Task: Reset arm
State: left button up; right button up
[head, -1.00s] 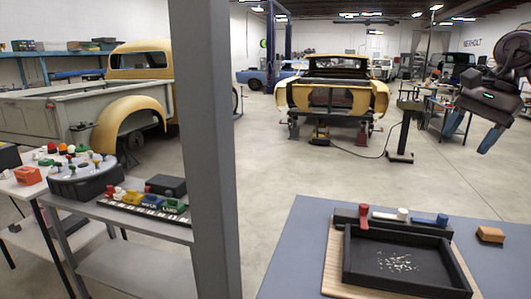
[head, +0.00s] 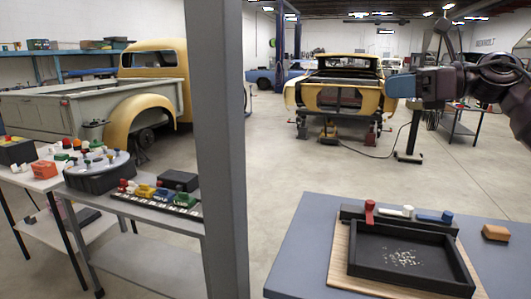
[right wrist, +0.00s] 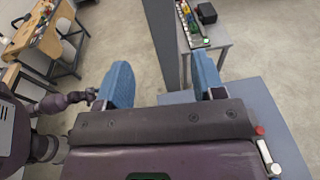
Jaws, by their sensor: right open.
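My right gripper (head: 400,85) is raised at the upper right of the head view, well above the table, its blue fingertips pointing left. In the right wrist view my right gripper (right wrist: 163,80) shows two blue fingers set wide apart with nothing between them. It is open and empty. Dark purple links of my own body show at the left of the right wrist view. I see no left gripper in the head view.
A blue-grey table (head: 300,255) holds a black tray (head: 355,282) on a wooden board, with red, white and blue handled items behind it and an orange block (head: 495,233). A grey post (head: 222,150) stands left of it. A shelf cart (head: 140,262) stands further left. Open floor lies beyond.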

jog(key=w+a+f+m+t+y, duration=0.1)
jog(key=a+f+m+t, duration=0.1)
jog(key=f+m+t, duration=0.5)
jog(key=w+a+f+m+t+y, duration=0.1)
jog(key=a+f+m, duration=0.1)
jog(key=f+m, duration=0.65)
jog(key=s+d+f+m+t+h, duration=0.1)
jog(key=s+f+m+t+h, duration=0.1)
jog(key=f+m+h, duration=0.55)
jog(key=s+d+f+m+t+h, duration=0.2)
jog(key=f+m+h, duration=0.1)
jog(key=f+m, duration=0.8)
jog(key=s+d+f+m+g+h+b, duration=0.1)
jog(key=s+f+m+g+h, duration=0.1)
jog(key=s+f+m, duration=0.5)
jog(key=s+f+m+g+h, duration=0.15)
jog(key=s+f, duration=0.35)
jog(key=f, duration=0.5)
jog(key=s+d+f+m+g+h, duration=0.1)
jog(key=s+f+m+g, duration=0.1)
jog(key=s+f, duration=0.4)
jog(key=s+d+f+m+g+h+b, duration=0.1)
jog(key=s+f+m+g, duration=0.1)
jog(key=s+f, duration=0.5)
jog(key=s+m, duration=0.1)
jog(key=s, duration=0.5)
jog(key=shift+s+f+h, duration=0.25)
jog(key=shift+s+h, duration=0.15)
jog(key=shift+w+m, duration=0.1)
jog(key=shift+m, duration=0.15)
